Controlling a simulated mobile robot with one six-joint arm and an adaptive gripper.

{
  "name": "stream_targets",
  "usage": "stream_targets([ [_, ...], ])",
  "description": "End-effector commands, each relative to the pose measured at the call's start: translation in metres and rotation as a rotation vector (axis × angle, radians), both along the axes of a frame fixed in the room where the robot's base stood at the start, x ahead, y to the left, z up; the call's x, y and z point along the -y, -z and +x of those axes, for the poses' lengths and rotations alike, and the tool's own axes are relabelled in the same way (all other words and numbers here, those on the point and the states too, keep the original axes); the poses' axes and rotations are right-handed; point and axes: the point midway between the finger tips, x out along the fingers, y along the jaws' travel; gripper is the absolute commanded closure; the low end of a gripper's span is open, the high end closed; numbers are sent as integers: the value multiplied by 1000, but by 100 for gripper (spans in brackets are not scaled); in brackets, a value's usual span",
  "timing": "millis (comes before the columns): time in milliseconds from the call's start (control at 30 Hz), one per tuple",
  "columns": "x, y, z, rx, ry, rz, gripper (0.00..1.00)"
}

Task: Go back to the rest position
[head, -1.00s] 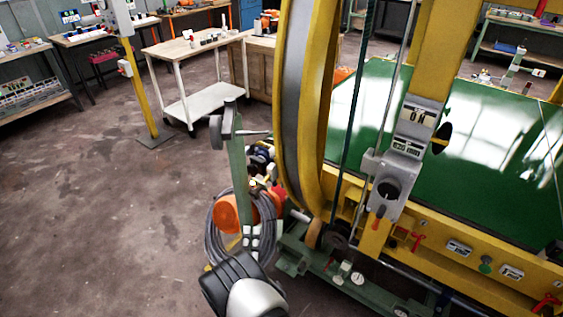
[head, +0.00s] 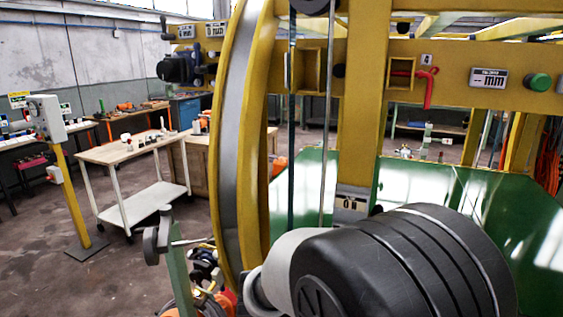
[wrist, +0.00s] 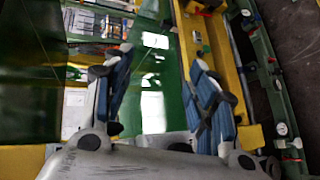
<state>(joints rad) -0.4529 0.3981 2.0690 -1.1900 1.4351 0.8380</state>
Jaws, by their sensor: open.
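My gripper (wrist: 165,95) shows in the wrist view with its two blue-padded fingers spread apart and nothing between them. Beyond the fingers are the green surface (wrist: 153,110) and a yellow beam (wrist: 228,70) of the machine. In the head view my own arm, with a large dark rounded housing, fills the lower right, and the fingers are not visible there. The ring inverter's yellow ring (head: 234,130) stands upright just left of my arm. My arm hides part of the machine's lower front, and only the top of the grey "ON" unit (head: 351,203) shows above it.
A yellow post with a grey control box (head: 47,118) stands at the left. A wooden-topped white cart (head: 133,148) stands behind it. A green lever stand (head: 176,260) is close to the ring. Open concrete floor (head: 95,285) lies at the lower left.

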Motion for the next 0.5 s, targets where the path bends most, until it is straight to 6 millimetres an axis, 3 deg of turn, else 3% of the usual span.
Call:
stream_targets([
  [33, 15, -8, -23, -17, 56, 85, 48],
  [100, 26, -10, -54, -47, 114, 205, 48],
  [200, 32, -10, -96, -71, 173, 386, 48],
  [367, 22, -8, -151, -51, 203, 684, 48],
  [500, -1, -8, -184, 26, 171, 928, 48],
])
